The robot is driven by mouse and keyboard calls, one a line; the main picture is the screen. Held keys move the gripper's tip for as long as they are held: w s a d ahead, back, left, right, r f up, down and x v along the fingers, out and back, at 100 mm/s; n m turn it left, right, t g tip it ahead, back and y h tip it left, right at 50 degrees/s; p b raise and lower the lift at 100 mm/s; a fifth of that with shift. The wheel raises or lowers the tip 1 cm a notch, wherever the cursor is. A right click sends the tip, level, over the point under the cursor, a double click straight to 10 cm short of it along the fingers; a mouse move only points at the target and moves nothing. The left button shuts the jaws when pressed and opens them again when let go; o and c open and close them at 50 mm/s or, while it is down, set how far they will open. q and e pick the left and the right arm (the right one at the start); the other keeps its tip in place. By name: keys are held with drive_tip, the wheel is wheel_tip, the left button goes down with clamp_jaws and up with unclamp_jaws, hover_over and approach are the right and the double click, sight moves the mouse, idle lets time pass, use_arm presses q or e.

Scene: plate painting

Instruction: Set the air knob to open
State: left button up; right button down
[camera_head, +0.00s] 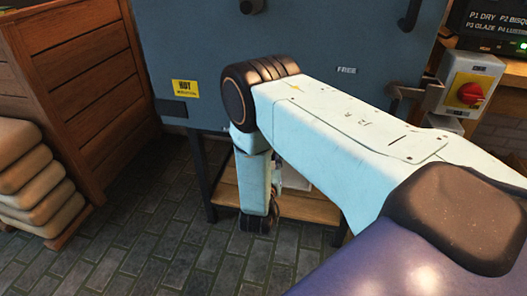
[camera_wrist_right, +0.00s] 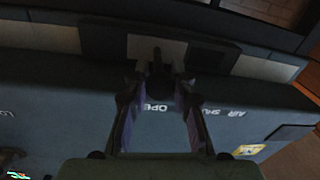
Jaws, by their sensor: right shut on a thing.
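The air knob (camera_wrist_right: 156,62) is a small dark piece in the right wrist view, in front of a pale plate. My right gripper (camera_wrist_right: 157,82) has its fingers on either side of the knob and is shut on it. The lettering "OPE" shows between the fingers, and "AIR SHU" shows to their right. The knob's exact pointing is too dark to tell. In the head view my right arm reaches in front of the blue kiln (camera_head: 200,45) and bends down; the gripper and knob are hidden there. My left gripper is not in view.
A yellow "HOT" label (camera_head: 186,89) is on the kiln's front. A red switch (camera_head: 470,94) on a yellow and grey box is at the right. Wooden crates (camera_head: 85,75) and stacked sacks (camera_head: 30,175) stand at the left. The tiled floor (camera_head: 150,235) between is clear.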

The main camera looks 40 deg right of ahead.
drive_tip(key=shift+s+d+f, duration=0.1)
drive_tip(key=shift+s+d, duration=0.1)
drive_tip(key=shift+s, duration=0.2)
drive_tip(key=c, duration=1.1)
unclamp_jaws()
drive_tip(key=v, duration=1.2)
drive_tip(key=shift+a, duration=0.1)
